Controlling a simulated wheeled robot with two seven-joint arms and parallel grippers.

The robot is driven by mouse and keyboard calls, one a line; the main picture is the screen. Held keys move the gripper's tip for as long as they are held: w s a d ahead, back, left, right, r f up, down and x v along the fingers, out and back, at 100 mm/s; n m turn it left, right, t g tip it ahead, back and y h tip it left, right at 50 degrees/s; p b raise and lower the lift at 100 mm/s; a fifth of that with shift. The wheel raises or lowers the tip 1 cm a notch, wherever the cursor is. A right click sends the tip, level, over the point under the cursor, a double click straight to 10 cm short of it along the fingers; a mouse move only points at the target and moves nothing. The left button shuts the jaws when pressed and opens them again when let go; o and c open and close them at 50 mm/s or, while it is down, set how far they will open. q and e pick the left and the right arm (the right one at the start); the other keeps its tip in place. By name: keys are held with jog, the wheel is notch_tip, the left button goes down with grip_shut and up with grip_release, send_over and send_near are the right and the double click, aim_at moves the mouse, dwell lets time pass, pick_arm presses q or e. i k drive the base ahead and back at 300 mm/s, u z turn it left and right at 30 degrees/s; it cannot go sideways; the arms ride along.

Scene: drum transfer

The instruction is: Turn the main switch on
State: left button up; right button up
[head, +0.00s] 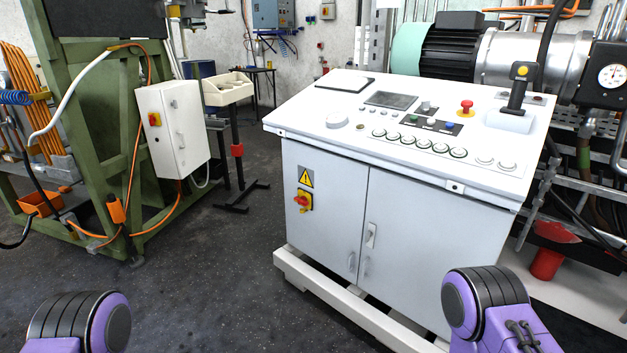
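A red rotary switch on a yellow plate (303,201) sits on the left door of the white control cabinet (328,225). It is below a yellow triangular warning sign (306,177). The switch is small here, and I cannot tell its on or off position. A second red and yellow switch (154,119) is on the small white box (176,130) on the green frame at left. Only purple and black links of my arms show at the bottom left and bottom right. Neither gripper is in view, and nothing of mine touches the cabinet.
The cabinet's sloped top carries buttons, a red emergency stop (466,106) and a black joystick (518,88). It stands on a white base frame (330,298) that juts out at floor level. The green machine frame (92,150) is at left. Dark floor (215,265) between them is clear.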

aim_at(303, 200)
jog(key=z, duration=0.05)
jog(key=i, duration=0.1)
jog(key=z, duration=0.05)
jog(key=k, duration=0.4)
jog(key=u, duration=0.65)
jog(key=i, duration=1.9)
jog(key=z, duration=1.3)
jog(key=i, duration=0.65)
jog(key=z, duration=0.65)
